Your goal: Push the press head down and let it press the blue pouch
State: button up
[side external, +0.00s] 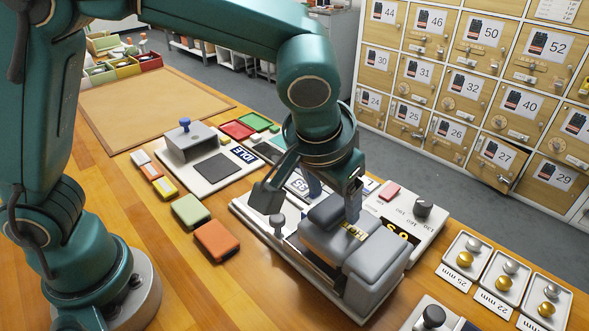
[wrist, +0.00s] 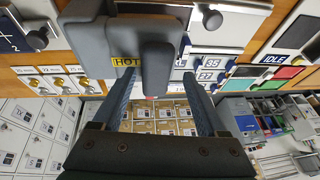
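The press head (side external: 375,262) is a bulky grey block with a yellow HOT label, on a pale base plate (side external: 256,216) at front centre in the side view. In the wrist view the press head (wrist: 88,45) is close, with a grey bar (wrist: 157,70) jutting between my fingers. My gripper (side external: 308,208) is over the press, its fingers apart; it also shows in the wrist view (wrist: 165,88) with a finger on either side of the bar. I cannot tell whether they touch it. I cannot make out a blue pouch; the space under the head is hidden.
A green pouch (side external: 191,211) and an orange pouch (side external: 217,241) lie on the table left of the press. A station marked IDLE (side external: 205,165) stands behind them. A dial panel (side external: 410,215) and button trays (side external: 505,272) are to the right.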

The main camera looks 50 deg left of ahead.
jog(key=shift+d, duration=0.1)
jog(key=shift+s+d+r, duration=0.1)
jog(key=shift+s+r, duration=0.05)
jog(key=shift+r, duration=0.35)
jog(key=shift+v, duration=2.1)
